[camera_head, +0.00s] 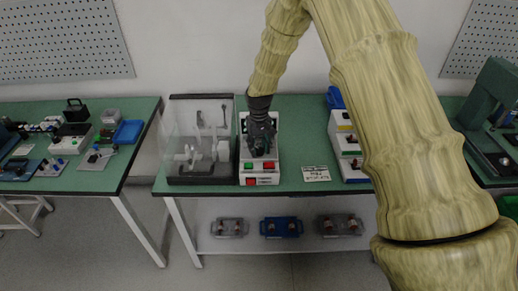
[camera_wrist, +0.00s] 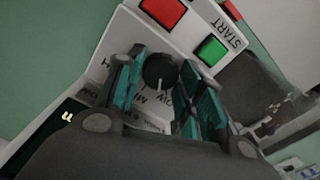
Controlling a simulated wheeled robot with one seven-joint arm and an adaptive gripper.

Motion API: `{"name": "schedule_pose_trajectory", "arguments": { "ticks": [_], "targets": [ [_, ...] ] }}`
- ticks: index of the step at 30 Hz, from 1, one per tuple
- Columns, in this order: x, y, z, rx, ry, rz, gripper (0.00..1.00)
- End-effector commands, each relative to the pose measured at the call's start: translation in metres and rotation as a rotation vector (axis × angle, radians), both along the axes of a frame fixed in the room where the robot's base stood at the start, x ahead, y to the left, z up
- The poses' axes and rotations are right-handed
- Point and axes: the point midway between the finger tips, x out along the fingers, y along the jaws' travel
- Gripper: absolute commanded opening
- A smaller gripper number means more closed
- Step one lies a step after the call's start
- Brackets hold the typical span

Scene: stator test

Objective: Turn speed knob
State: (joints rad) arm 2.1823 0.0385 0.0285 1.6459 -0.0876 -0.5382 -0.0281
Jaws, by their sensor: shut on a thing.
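The speed knob (camera_wrist: 160,72) is a dark round knob with a light pointer line on the white control box. In the wrist view it sits between the two teal finger pads of my gripper (camera_wrist: 162,86), which is shut on it. Lettering on the panel around the knob is partly covered by the fingers. In the head view my gripper (camera_head: 260,142) is over the white control box (camera_head: 260,168) and hides the knob.
A red button (camera_wrist: 161,10) and a green START button (camera_wrist: 211,50) lie close to the knob. A clear-covered test rig (camera_head: 200,140) stands left of the box. A white label card (camera_head: 316,173) and another white device (camera_head: 346,145) are to the right on the green bench (camera_head: 300,110).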

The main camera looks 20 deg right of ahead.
Motion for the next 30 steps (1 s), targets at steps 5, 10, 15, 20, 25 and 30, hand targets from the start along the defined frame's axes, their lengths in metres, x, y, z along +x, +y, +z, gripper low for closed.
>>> {"name": "schedule_pose_trajectory", "arguments": {
  "ticks": [5,10,15,20,25,30],
  "targets": [
    [-0.0006,-0.001,-0.0009,0.0,0.001,0.13,0.14],
    [-0.0007,-0.0005,-0.0007,0.0,0.001,0.226,0.14],
    [-0.0006,-0.0008,-0.0004,-0.001,0.001,0.288,0.14],
    [-0.0006,-0.0009,-0.0003,-0.001,0.001,0.315,0.14],
    [-0.0006,-0.001,-0.0001,-0.001,0.001,0.324,0.14],
    [-0.0006,-0.0011,0.0,-0.002,0.001,0.324,0.14]
  ]
}}
